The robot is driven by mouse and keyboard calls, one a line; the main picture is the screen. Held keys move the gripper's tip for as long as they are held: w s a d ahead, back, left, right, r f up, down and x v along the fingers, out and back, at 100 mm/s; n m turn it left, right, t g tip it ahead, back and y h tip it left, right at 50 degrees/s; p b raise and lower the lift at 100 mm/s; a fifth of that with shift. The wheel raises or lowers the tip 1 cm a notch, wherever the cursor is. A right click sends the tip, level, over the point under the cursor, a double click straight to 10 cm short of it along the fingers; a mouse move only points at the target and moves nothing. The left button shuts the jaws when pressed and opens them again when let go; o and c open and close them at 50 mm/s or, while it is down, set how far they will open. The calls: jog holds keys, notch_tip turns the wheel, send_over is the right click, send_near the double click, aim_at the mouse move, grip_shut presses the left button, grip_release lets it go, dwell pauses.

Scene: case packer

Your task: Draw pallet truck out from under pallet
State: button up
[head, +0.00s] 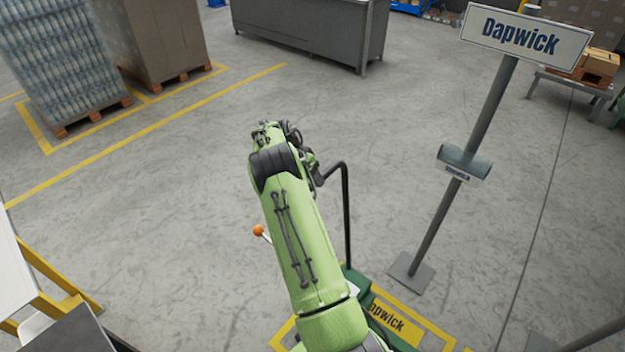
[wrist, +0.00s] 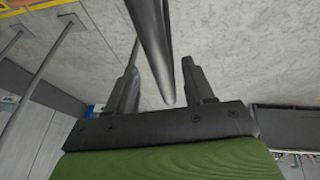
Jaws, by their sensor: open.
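The pallet truck shows in the head view as a black bent handle (head: 347,215) rising from a green body (head: 356,281), right of my green arm. An orange knob on a pale lever (head: 259,230) sticks out left of my arm; I cannot tell whether it belongs to the truck. In the wrist view my gripper (wrist: 162,68) is open, with one dark finger on each side of a black tube (wrist: 152,40), apparently the handle. I cannot tell whether a finger touches it. My arm hides the fingertips in the head view. No pallet over the truck's forks is visible.
A Dapwick sign post (head: 463,165) on a flat base stands at the right. Loaded pallets of wrapped bottles (head: 62,65) and brown cartons (head: 152,38) stand at upper left. A grey cabinet (head: 300,30) is at the back. The middle floor is clear.

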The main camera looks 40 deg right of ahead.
jog(key=shift+x, duration=0.85)
jog(key=shift+c, duration=0.3)
grip_shut()
